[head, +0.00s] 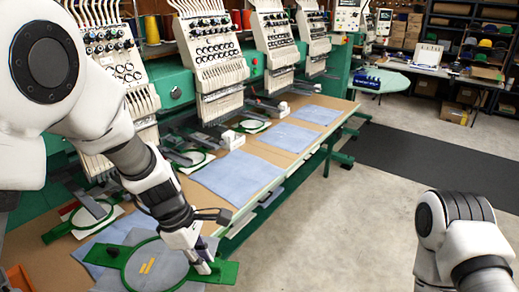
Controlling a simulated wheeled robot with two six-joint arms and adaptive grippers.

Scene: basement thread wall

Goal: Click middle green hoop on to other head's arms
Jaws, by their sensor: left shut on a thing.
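A green hoop (228,272) with grey cloth and small yellow marks stretched in it is at the bottom left of the head view. My left gripper (205,262) is shut on its right-hand green bracket. The hoop is over or on blue cloth near the table's front edge; I cannot tell whether it touches. The embroidery machine has several white heads, among them a second head (210,45) and a third head (272,40). Other green hoops sit at the heads: one at the left (83,222), one under the second head (207,158). My right gripper is out of view.
Folded blue cloths (236,176) lie along the brown table (265,168). A further cloth (318,114) lies toward the far end. Grey floor (350,215) and a dark mat (400,150) are clear to the right. An orange object (18,278) is at the lower left corner.

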